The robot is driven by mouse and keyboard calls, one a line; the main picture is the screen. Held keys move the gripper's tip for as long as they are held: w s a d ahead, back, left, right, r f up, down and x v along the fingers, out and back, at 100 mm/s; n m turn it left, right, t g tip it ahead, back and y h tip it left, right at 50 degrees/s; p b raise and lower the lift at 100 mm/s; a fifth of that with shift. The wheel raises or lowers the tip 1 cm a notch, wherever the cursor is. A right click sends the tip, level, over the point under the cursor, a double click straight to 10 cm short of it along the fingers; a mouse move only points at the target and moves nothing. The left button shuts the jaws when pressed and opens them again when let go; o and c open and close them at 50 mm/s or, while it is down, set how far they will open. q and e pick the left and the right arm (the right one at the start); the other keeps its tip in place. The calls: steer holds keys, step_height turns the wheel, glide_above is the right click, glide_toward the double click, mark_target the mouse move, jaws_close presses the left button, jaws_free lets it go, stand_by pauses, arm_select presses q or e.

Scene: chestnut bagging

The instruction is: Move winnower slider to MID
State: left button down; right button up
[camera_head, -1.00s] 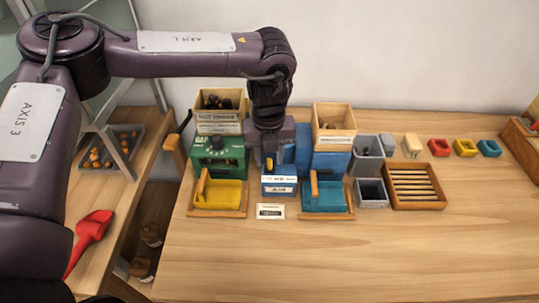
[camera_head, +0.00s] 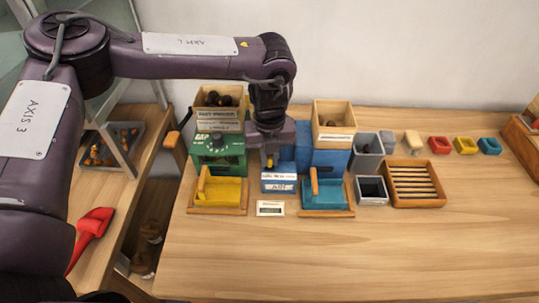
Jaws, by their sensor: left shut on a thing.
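The winnower looks to be the blue machine (camera_head: 331,160) at the back middle of the table, with a wooden hopper (camera_head: 333,122) on top and a blue tray (camera_head: 325,195) in front. Its slider is not clearly visible. My left gripper (camera_head: 270,160) points down between the green machine (camera_head: 217,156) and the blue one, just above a small blue-and-white box (camera_head: 278,183). Its fingers are small and partly hidden by its own body. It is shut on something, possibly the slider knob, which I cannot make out. My right gripper is not in view.
A yellow tray (camera_head: 217,191) sits before the green machine. Grey bins (camera_head: 371,190), a slatted wooden tray (camera_head: 414,184) and small coloured cups (camera_head: 465,145) stand to the right. A red scoop (camera_head: 90,232) lies on the left side table. The front of the table is clear.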

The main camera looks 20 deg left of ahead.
arm_select(q)
steer(key=shift+w+d, duration=0.2)
steer(key=shift+d, duration=0.45)
steer(key=shift+w+d, duration=0.2)
steer(key=shift+d, duration=0.4)
steer(key=c, duration=1.4)
jaws_free()
step_height(320, 180, up, 8)
steer(key=shift+b, duration=0.45)
steer(key=shift+a+f, duration=0.1)
